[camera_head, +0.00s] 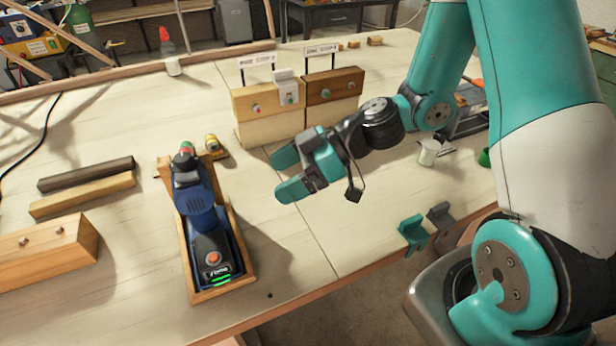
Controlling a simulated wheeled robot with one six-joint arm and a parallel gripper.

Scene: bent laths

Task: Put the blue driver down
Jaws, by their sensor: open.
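The blue driver (203,215) lies in a shallow wooden tray (249,268) on the workbench, left of the middle. Its chuck end points to the back and a green light shows at its near end. My gripper (281,174) is open and empty, in the air to the right of the driver and apart from it. Its two teal fingers point left. No part of the driver is hidden by my arm.
Wooden blocks with buttons and small labels (257,100) stand behind my gripper. A yellow tool (215,147) lies just behind the tray. Dark and light bars (85,175) and a wooden block (45,252) lie at left.

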